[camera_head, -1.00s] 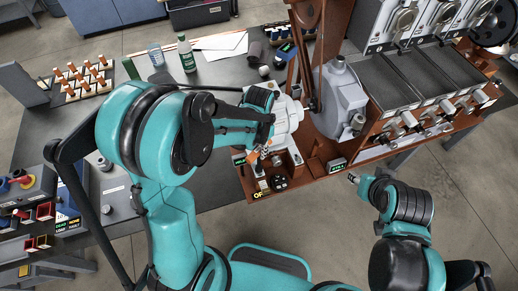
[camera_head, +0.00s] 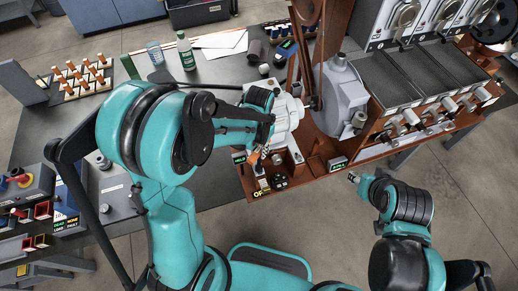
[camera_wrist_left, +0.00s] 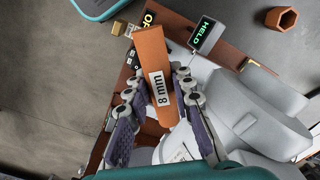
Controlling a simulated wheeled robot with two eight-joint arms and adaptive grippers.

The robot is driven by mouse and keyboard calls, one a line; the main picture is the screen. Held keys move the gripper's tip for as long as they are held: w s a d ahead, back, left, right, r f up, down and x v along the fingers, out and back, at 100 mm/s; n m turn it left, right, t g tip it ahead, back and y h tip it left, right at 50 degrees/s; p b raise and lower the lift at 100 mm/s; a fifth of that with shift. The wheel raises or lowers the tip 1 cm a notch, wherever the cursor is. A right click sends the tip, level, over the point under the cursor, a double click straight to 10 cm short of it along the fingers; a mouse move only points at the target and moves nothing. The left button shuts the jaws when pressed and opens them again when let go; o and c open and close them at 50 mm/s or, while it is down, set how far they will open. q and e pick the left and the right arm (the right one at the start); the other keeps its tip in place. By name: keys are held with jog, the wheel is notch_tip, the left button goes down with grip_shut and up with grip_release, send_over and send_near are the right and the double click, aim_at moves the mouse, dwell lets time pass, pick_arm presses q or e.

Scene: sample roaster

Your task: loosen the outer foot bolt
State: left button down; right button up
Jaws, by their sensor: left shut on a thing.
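My left gripper (camera_head: 258,150) is shut on an orange tool handle (camera_wrist_left: 160,75) marked "8 mm"; its fingers press on both sides of it in the left wrist view. The tool is over the front left corner of the brown machine base (camera_head: 318,172), beside the grey motor housing (camera_head: 288,115). The tool's working end and the outer foot bolt cannot be made out, so I cannot tell whether they touch. My right gripper (camera_head: 354,178) is off the front edge of the base, apart from it; its jaws are too small to read.
A small "HELD" display (camera_wrist_left: 206,35) stands near the tool. An orange hexagonal piece (camera_wrist_left: 284,18) sits on the dark surface beyond. A belt guard (camera_head: 340,97) and roaster units (camera_head: 410,75) rise to the right. A rack of orange-topped pegs (camera_head: 82,80) is at left.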

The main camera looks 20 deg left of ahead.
pick_arm(q)
jog(key=n, duration=1.4)
jog(key=shift+n, duration=0.3)
jog(key=n, duration=1.2)
jog(key=shift+n, duration=0.4)
jog(key=shift+m, duration=0.7)
jog(key=shift+r+p, duration=1.15)
jog(key=shift+r, duration=0.5)
